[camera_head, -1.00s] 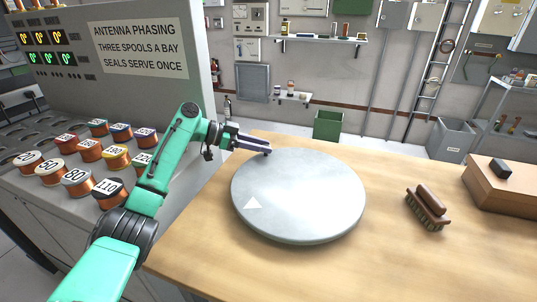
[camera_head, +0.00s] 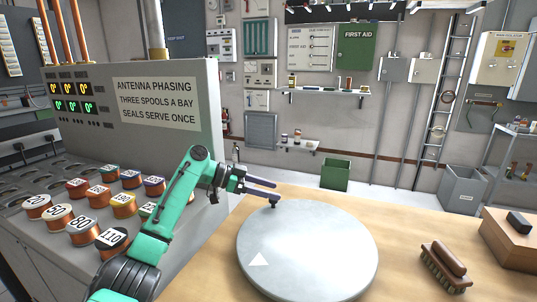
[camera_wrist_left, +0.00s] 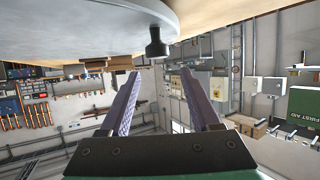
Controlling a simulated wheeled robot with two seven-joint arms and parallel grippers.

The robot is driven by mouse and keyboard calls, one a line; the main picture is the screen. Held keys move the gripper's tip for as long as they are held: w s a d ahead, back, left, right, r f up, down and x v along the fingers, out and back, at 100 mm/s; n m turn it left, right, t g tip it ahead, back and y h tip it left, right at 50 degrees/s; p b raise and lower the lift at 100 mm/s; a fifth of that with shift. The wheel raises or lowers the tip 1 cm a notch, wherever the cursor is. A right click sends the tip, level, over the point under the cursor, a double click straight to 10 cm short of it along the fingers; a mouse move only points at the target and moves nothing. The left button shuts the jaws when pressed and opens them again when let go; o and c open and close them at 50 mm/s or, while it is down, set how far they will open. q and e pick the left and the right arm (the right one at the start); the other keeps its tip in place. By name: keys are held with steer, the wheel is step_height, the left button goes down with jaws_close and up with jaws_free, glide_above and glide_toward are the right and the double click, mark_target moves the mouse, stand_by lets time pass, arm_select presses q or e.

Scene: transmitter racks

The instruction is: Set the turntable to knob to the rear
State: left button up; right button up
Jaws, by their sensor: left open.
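The turntable (camera_head: 312,245) is a round pale grey disc on the wooden table, with a white triangle (camera_head: 259,260) near its front-left rim. A small black knob (camera_head: 274,202) stands at its far rim, left of the middle. My left gripper (camera_head: 276,190) is at that far rim, close to the knob. In the left wrist view, the knob (camera_wrist_left: 155,45) shows beyond and above the two fingertips (camera_wrist_left: 160,74), under the disc's edge (camera_wrist_left: 110,20) in the picture. The fingers are apart with nothing between them; I cannot tell whether they touch the knob. My right gripper is not in view.
A brown brush (camera_head: 445,265) lies right of the turntable, and a brown box (camera_head: 512,238) stands at the table's right. A grey console (camera_head: 150,90) with several copper spools is on the left. The table top between turntable and brush is clear.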

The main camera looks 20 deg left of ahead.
arm_select(q)
step_height(320, 180, up, 17)
steer(key=p, duration=0.2)
steer(key=shift+r, duration=0.15)
